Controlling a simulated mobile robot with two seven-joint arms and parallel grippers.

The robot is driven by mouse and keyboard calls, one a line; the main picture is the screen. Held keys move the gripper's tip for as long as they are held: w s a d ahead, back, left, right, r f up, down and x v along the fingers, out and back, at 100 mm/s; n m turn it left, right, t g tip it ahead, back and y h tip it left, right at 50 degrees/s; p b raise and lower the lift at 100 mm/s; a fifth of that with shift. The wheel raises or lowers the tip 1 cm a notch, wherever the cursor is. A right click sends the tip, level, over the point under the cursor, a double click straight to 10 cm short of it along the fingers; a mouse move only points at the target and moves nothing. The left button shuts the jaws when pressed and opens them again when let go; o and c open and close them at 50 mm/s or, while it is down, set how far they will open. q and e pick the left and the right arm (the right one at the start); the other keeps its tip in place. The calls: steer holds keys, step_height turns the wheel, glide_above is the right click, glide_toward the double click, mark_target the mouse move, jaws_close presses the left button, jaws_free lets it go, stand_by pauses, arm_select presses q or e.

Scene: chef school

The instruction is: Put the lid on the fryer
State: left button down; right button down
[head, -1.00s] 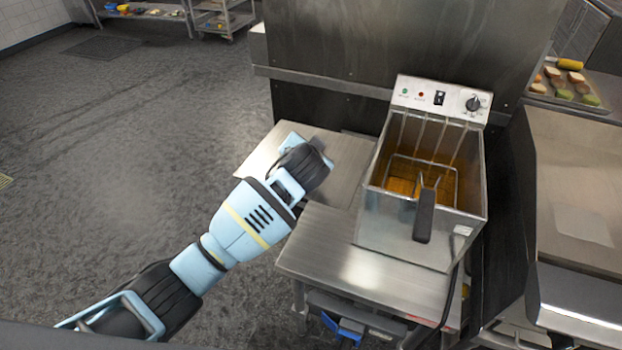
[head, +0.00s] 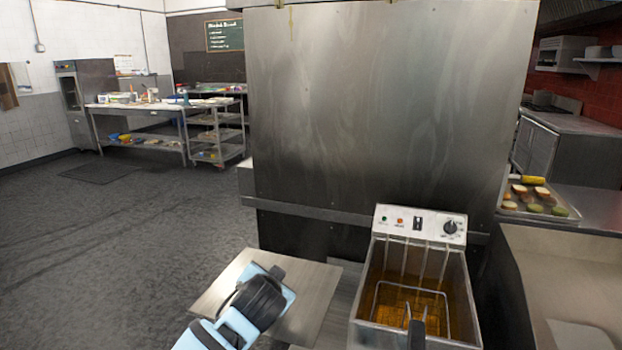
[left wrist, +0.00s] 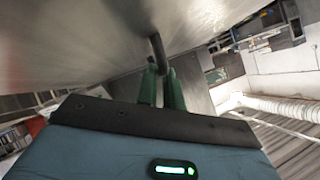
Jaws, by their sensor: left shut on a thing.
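The fryer (head: 412,290) is a steel box with a control panel at its back, standing open at the lower right of the head view. A wire basket (head: 402,302) with a dark handle (head: 417,335) sits in its brown oil. The lid (head: 312,290), a flat metal sheet, is left of the fryer, apart from its opening. My left gripper (head: 268,290) is over the lid; its fingertips are hidden in the head view. In the left wrist view its green fingers (left wrist: 161,85) are shut on the lid's dark handle (left wrist: 158,52). My right gripper is out of view.
A tall steel panel (head: 380,110) rises behind the fryer. A steel counter (head: 565,270) with a food tray (head: 538,214) is at the right. Open floor (head: 110,240) lies left, with a table (head: 150,105) and shelf cart (head: 215,133) far back.

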arm_select(q)
glide_toward(228, 302)
steer(key=w, duration=0.3)
steer(key=w+d, duration=0.1)
steer(key=shift+w+d+f, duration=0.1)
steer(key=shift+w+f, duration=0.1)
steer(key=shift+f, duration=0.15)
steer(key=s+a+r, duration=0.1)
steer(key=s+a, duration=0.3)
steer(key=s, duration=0.4)
steer(key=shift+s+r+h, duration=0.3)
steer(key=shift+s+r, duration=0.05)
steer(key=shift+a, duration=0.1)
steer(key=s+f, duration=1)
steer(key=shift+f, duration=0.25)
